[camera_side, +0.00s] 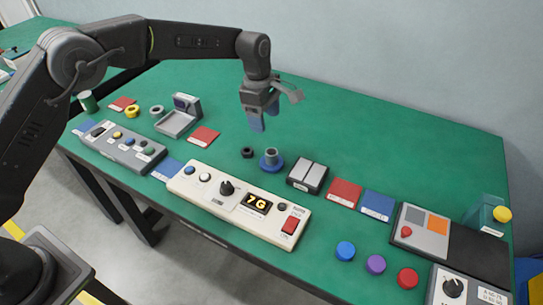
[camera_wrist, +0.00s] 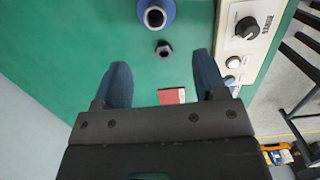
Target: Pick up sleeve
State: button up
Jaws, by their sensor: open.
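A grey hollow cylinder (camera_side: 271,153), which looks like the sleeve, stands upright in a round blue base (camera_side: 270,165) on the green table. The wrist view shows the cylinder (camera_wrist: 154,17) and blue base (camera_wrist: 170,8) at the top edge, partly cut off. A small dark nut (camera_side: 247,152) lies just left of the base; the wrist view shows it too (camera_wrist: 164,50). My gripper (camera_side: 258,122) is above the table, up and left of the cylinder in the side view. Its blue fingers (camera_wrist: 162,77) are apart with nothing between them.
A cream control box (camera_side: 238,207) reading "7G" stands in front. A block with two light plates (camera_side: 307,175) is right of the cylinder. Red (camera_side: 203,136) and blue mats lie around. A grey holder (camera_side: 180,117) and rings stand left. The green table behind the cylinder is clear.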

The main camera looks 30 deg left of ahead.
send_over(272, 152)
jog(key=s, duration=0.2)
notch_tip(272, 152, down, 8)
jog(key=shift+r, duration=0.2)
jog(key=shift+w+d+f, duration=0.15)
jog(key=shift+f, duration=1.15)
jog(key=shift+w+d+f, duration=0.15)
jog(key=shift+f, duration=1.1)
jog(key=shift+c, duration=0.4)
jog(key=c, duration=1.1)
jog(key=shift+o, duration=0.2)
jog(key=shift+r, duration=0.1)
